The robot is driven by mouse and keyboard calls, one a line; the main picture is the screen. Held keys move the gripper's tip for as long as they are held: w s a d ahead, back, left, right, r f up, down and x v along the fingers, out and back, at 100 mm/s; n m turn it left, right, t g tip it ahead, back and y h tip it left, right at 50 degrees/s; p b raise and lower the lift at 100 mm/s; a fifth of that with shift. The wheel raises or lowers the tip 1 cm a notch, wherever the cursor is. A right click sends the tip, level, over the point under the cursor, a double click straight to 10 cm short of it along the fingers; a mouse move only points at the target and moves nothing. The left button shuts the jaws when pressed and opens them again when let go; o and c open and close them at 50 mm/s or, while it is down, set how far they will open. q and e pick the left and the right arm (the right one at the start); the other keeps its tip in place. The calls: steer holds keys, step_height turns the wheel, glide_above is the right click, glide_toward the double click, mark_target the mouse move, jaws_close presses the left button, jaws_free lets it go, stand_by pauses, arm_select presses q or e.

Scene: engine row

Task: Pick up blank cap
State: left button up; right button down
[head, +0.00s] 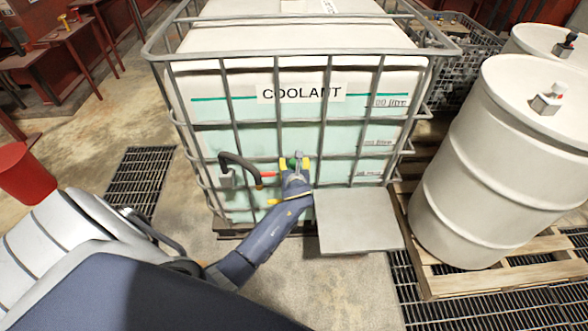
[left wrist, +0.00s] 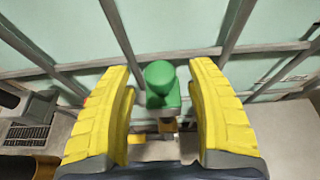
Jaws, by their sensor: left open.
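A green piece with a rounded top (left wrist: 161,84), which looks like the blank cap, stands in front of the caged tank in the left wrist view. My left gripper (head: 294,163) is open, its yellow fingers on either side of the green piece in the left wrist view (left wrist: 163,112). Gaps show between the piece and both fingers, so it is not gripped. My right gripper is in neither view.
White drums (head: 490,150) stand on a pallet at the right. Floor grates lie at both sides.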

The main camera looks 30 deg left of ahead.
arm_select(q)
steer(key=shift+x, duration=0.95)
steer(key=shift+o, duration=0.2)
jaws_close()
